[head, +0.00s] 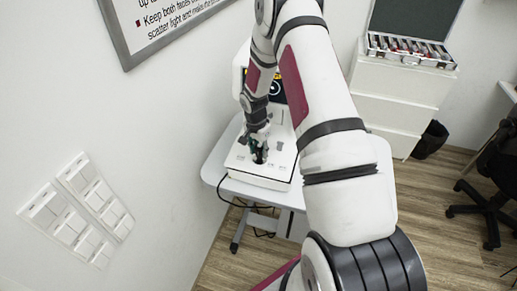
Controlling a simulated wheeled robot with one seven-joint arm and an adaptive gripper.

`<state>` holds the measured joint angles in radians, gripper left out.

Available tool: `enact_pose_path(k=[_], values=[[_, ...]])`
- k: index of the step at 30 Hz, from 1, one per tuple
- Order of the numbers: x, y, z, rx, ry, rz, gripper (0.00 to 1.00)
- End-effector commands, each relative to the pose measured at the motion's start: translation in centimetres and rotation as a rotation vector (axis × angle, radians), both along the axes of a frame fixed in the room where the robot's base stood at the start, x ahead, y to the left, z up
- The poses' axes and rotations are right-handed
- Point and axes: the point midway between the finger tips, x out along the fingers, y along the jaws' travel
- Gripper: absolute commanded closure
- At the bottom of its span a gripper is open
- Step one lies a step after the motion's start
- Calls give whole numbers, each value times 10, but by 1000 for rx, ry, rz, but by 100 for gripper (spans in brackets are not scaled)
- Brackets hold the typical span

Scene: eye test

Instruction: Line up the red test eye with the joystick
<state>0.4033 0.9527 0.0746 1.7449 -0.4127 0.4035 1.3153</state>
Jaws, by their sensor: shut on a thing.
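The white eye-test device (268,177) stands on a small grey-white table (213,172). A dark joystick (260,157) rises from the top of its base. My gripper (258,148) points down at the joystick and is shut on it; the fingertips are small and partly merge with it. A dark screen (276,92) with a yellow mark shows behind my wrist. My arm hides much of the screen and device. I cannot make out the red test eye in this view.
A wall with a framed sign (165,30) and switch panels (75,213) is at left. A white drawer cabinet (397,92) bears an open lens case (410,48). A black bin (431,139) and dark chair (490,195) are at right. Wooden floor between is clear.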

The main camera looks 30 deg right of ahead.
Motion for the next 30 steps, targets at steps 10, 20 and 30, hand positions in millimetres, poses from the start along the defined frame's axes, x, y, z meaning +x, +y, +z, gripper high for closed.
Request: enact_pose_path(k=[10, 20, 30], values=[[-12, -2, 0, 1, 5, -2, 95], [-12, -3, 0, 1, 3, -1, 95], [-12, -3, 0, 1, 1, 0, 52]])
